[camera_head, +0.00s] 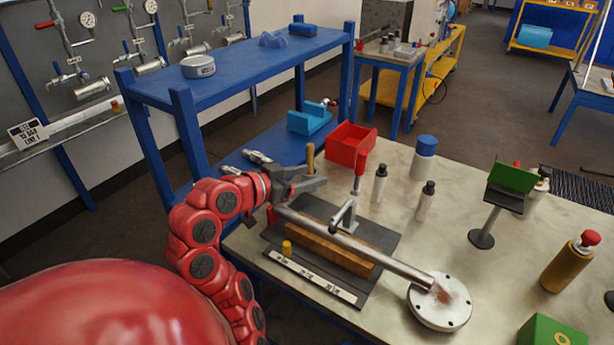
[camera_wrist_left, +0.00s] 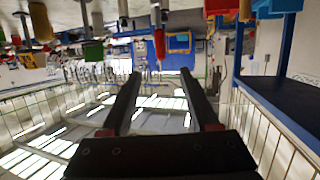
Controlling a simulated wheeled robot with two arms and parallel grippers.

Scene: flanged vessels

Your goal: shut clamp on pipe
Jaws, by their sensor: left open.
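The pipe (camera_head: 350,245) is a silver tube lying along a wooden block (camera_head: 320,248) on a dark base plate (camera_head: 378,232). Its right end meets a round metal flange (camera_head: 440,302). The clamp (camera_head: 345,217) is a metal toggle at the pipe's middle. Its red handle (camera_head: 361,158) stands upright; whether its arm touches the pipe is unclear. My left gripper (camera_head: 320,177) is open and empty, above the pipe's left part and left of the handle, apart from it. The left wrist view shows its two parted fingers (camera_wrist_left: 160,85), with a red handle-like shape (camera_wrist_left: 159,45) beyond them.
A red bin (camera_head: 350,146) and a wooden peg (camera_head: 310,158) stand behind the plate. Several bottles, including a dark-capped one (camera_head: 380,183), stand right of the clamp. A green-topped stand (camera_head: 495,200) is farther right. A blue shelf (camera_head: 240,70) rises at the back left.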

